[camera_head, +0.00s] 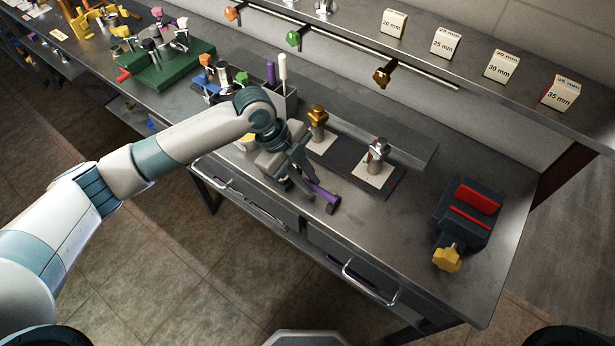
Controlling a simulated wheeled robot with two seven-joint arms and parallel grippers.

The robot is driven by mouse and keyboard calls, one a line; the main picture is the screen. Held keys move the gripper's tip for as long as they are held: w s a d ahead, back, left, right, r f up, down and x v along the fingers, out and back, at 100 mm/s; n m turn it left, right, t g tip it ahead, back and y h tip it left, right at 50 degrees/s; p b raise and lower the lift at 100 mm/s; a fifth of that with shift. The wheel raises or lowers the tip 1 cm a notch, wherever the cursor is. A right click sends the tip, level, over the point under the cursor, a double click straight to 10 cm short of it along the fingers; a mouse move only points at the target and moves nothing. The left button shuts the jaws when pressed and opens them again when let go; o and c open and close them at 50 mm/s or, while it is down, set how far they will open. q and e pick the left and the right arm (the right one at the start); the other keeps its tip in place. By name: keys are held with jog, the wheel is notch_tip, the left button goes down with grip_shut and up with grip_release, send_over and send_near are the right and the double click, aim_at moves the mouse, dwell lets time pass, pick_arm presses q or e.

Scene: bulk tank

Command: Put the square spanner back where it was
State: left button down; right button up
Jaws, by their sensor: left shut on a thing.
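My left gripper (303,176) is over the front edge of the bench, in front of the dark plate, and is shut on a purple tool. The tool (322,194), which looks like the square spanner, slants down to the right and ends in a dark grey head; its other end is hidden by the fingers. Under the back shelf, an orange tool (232,12), a green tool (294,38) and a brown tool (382,76) hang from a rail (430,79). The rail right of the brown tool is bare. My right gripper is not in view.
A dark plate (345,178) carries a brass fitting (317,122) and a steel fitting (377,152). A dark vise-like block (466,218) with red jaws stands at right. Size cards, such as the 30 mm card (502,67), stand on the shelf. A grey holder (284,103) is behind my arm.

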pick_arm(q)
jog(key=c, duration=1.7)
grip_release()
jog(key=shift+r, duration=0.15)
jog(key=shift+b+v, duration=1.6)
jog(key=shift+v, duration=4.35)
jog(key=shift+a, duration=0.15)
